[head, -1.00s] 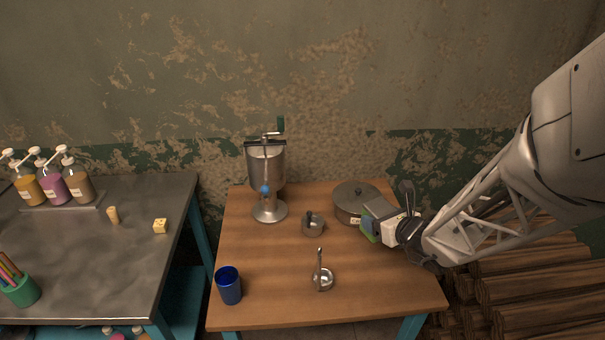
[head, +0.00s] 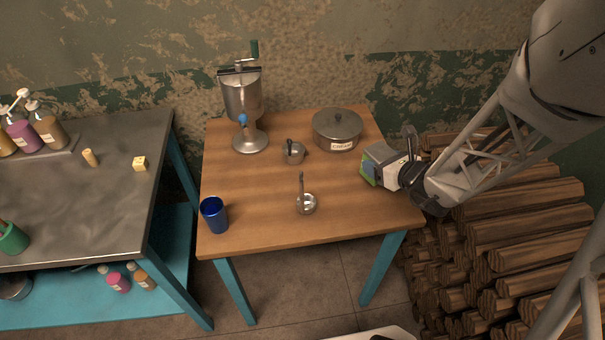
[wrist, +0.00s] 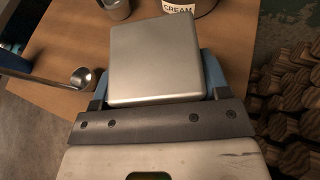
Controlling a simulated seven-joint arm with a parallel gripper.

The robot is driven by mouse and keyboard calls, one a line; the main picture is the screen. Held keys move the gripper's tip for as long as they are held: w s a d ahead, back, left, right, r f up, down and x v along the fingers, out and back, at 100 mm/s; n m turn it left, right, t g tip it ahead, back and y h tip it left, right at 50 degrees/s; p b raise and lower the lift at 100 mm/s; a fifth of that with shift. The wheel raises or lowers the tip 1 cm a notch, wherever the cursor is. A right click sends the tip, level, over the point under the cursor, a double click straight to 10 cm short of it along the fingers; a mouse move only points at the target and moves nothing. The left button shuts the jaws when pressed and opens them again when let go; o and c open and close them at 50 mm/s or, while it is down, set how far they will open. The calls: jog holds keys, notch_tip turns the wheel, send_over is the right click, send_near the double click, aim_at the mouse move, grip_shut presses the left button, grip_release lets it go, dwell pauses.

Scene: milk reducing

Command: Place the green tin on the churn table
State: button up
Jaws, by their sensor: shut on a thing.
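The green tin (head: 369,169) is a box with a green side and a grey metal face. My gripper (head: 384,171) is shut on it. In the wrist view the tin's plain metal face (wrist: 158,58) sits between the blue fingers of my gripper (wrist: 160,82). The churn table (head: 250,195) is a wooden-topped table with blue legs. The tin is at its right side, over the top as seen from the head; I cannot tell whether it touches. The metal churn (head: 241,98) with a crank stands at the table's back left.
A lidded pot labelled cream (head: 337,130) stands left of and behind the tin. A small pot (head: 292,152), a ladle (head: 306,203) and a blue cup (head: 214,215) are on the table. Stacked logs (head: 500,230) lie to the right. The front right tabletop is clear.

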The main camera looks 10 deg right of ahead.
jog(key=shift+f, duration=2.2)
jog(key=shift+f, duration=1.8)
jog(key=shift+f, duration=0.15)
jog(key=o, duration=1)
jog(key=shift+r, duration=0.2)
jog(key=shift+v, duration=3.75)
